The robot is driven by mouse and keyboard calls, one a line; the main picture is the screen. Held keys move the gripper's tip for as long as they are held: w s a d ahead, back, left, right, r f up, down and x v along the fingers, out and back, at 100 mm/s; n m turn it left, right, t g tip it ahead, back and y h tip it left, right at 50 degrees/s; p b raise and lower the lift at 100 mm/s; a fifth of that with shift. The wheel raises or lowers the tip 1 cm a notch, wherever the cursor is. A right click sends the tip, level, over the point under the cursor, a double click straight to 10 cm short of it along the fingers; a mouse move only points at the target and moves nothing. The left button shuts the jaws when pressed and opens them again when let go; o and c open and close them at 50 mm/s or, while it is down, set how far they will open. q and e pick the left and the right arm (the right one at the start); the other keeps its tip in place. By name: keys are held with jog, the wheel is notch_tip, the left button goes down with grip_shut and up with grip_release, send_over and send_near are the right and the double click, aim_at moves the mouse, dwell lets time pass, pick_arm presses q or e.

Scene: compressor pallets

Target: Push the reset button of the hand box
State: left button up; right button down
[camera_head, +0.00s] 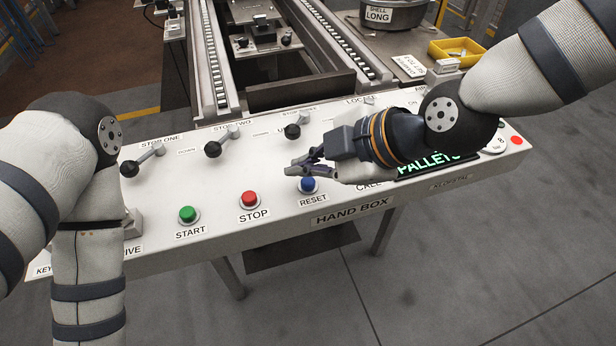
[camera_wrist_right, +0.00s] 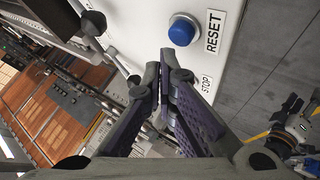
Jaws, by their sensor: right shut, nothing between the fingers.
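The hand box (camera_head: 150,210) is a long white panel with labelled buttons and levers. Its blue reset button (camera_head: 308,185) sits above the RESET label, right of the red stop button (camera_head: 250,199) and the green start button (camera_head: 187,214). My right gripper (camera_head: 297,168) is shut and empty, just above and beside the blue button in the head view. In the right wrist view the reset button (camera_wrist_right: 183,30) is in full sight beyond the shut fingertips (camera_wrist_right: 160,65), apart from them in the picture. My left arm shows at the left, but its gripper is out of view.
Black-knobbed levers (camera_head: 213,149) stand along the back of the panel near my right gripper. A lit PALLETS display (camera_head: 432,163) and a small red button (camera_head: 517,140) are at the right. Conveyor rails (camera_head: 330,45) and a yellow bin (camera_head: 455,52) lie behind.

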aim_at(307, 185)
jog(key=shift+f, duration=0.15)
jog(key=shift+f, duration=0.3)
pick_arm(q)
jog(key=shift+s+f, duration=0.1)
pick_arm(e)
jog(key=shift+f, duration=0.5)
dwell(0.6)
pick_arm(q)
jog(key=shift+w+r+p, duration=0.35)
jog(key=shift+w+r, duration=0.2)
pick_arm(e)
jog(key=shift+r, duration=0.95)
jog(key=shift+r, duration=0.1)
jog(key=shift+r+p, duration=0.9)
jog(key=shift+r, duration=1.6)
pick_arm(q)
jog(key=shift+w+r+t, duration=0.7)
jog(key=shift+w+r, duration=0.5)
jog(key=shift+w, duration=0.05)
pick_arm(e)
jog(key=shift+f, duration=0.1)
